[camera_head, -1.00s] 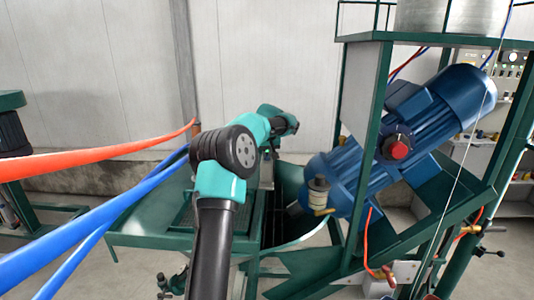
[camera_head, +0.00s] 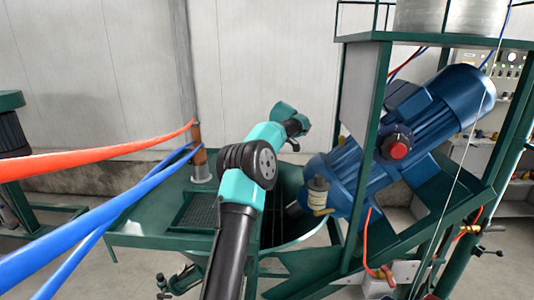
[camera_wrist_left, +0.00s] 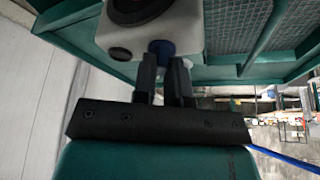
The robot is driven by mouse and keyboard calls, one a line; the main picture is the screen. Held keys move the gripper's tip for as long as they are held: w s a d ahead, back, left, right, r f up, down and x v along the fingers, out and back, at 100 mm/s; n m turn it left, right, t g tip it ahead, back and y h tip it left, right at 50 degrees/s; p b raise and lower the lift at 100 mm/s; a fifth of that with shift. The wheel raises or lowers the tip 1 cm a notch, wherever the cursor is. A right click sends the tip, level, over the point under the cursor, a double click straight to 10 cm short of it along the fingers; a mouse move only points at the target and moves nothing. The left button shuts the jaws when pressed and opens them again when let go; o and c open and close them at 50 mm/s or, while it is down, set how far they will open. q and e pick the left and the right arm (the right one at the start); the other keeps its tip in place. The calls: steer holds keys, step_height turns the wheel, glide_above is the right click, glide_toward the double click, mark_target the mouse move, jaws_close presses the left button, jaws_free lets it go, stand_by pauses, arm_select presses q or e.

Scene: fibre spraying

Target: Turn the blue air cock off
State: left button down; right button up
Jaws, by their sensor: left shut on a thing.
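The blue air cock (camera_wrist_left: 162,47) is a small blue knob on the lower face of a pale box (camera_wrist_left: 170,25) in the left wrist view. My left gripper (camera_wrist_left: 164,72) has its two dark fingers at the knob and is shut on it; the fingers hide part of it. In the head view my left arm reaches from the bottom middle to the machine, and its gripper and the blue cock cannot be made out there. My right gripper is in neither view.
Beside the cock, the box carries a black knob (camera_wrist_left: 120,54) and a round dark fitting with red. A green frame with mesh (camera_wrist_left: 240,32) is close by. In the head view, a blue motor (camera_head: 430,120) stands at right, and red (camera_head: 90,160) and blue hoses (camera_head: 90,220) cross at left.

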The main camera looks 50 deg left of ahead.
arm_select(q)
steer(key=n+g, duration=0.1)
steer(key=n, duration=0.1)
steer(key=n+h, duration=0.1)
steer(key=n, duration=0.2)
steer(key=shift+w+f+g, duration=0.1)
steer(key=shift+f+g, duration=0.1)
steer(key=shift+g, duration=0.2)
steer(key=shift+n, duration=0.6)
steer(key=c, duration=1.2)
jaws_free()
steer(key=shift+o, duration=0.2)
steer(key=shift+a+r, duration=0.1)
